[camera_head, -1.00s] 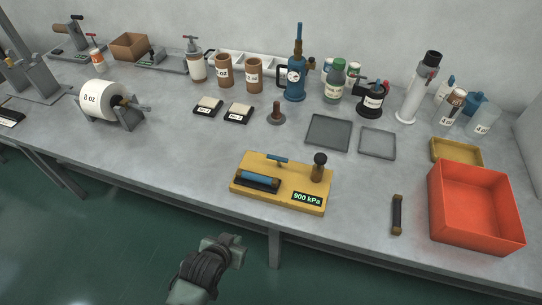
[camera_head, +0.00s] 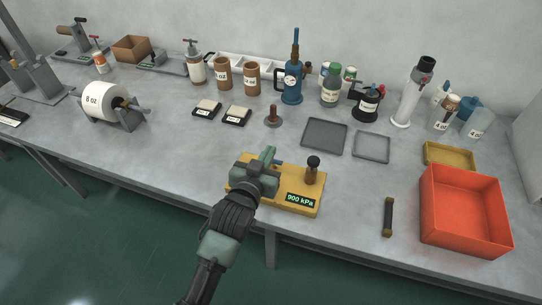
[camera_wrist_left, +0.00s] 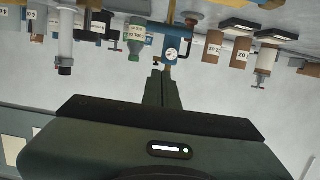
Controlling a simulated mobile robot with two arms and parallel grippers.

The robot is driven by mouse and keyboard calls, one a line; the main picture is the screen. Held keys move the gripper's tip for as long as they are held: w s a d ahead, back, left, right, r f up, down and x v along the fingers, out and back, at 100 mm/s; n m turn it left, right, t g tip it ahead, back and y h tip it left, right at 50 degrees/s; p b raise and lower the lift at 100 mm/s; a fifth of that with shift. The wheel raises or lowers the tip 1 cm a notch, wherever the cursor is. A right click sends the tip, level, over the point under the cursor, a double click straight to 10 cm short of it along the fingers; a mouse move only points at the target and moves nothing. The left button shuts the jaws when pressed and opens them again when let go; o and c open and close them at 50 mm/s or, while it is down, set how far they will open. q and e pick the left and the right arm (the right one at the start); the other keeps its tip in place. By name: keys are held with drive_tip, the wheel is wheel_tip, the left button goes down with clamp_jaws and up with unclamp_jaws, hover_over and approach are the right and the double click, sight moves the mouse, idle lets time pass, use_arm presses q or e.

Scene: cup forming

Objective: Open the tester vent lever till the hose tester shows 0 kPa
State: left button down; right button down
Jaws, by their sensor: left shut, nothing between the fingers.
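The yellow hose tester (camera_head: 316,192) sits near the table's front edge, and its display (camera_head: 300,199) reads 900 kPa. A brown post with a dark knob (camera_head: 313,163) stands at its right. My left gripper (camera_head: 268,155) is over the tester's left part, fingers pointing to the back of the table. It is shut and empty; its shut fingers also show in the left wrist view (camera_wrist_left: 157,86). A small blue end of the vent lever (camera_head: 281,164) shows beside the fingertips; I cannot tell if they touch. The blue hose seen before is hidden behind the gripper. My right gripper is not in view.
A short dark hose piece (camera_head: 388,217) and an orange-red bin (camera_head: 465,212) are at the right. Two grey trays (camera_head: 325,136) lie behind the tester. A blue hand pump with a gauge (camera_head: 291,84) stands at the back. The table left of the tester is clear.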

use_arm(q)
drive_tip(key=x, duration=0.4)
drive_tip(key=shift+r+p, duration=0.1)
drive_tip(key=shift+p, duration=0.2)
drive_tip(key=f, duration=0.1)
drive_tip(key=f+p, duration=0.1)
drive_tip(key=f, duration=0.1)
drive_tip(key=shift+s+a, duration=0.2)
drive_tip(key=shift+s, duration=0.2)
drive_tip(key=shift+s+a+f, duration=0.1)
drive_tip(key=shift+s+f, duration=0.2)
drive_tip(key=shift+s, duration=0.05)
drive_tip(key=shift+f, duration=0.15)
drive_tip(key=shift+w, duration=0.1)
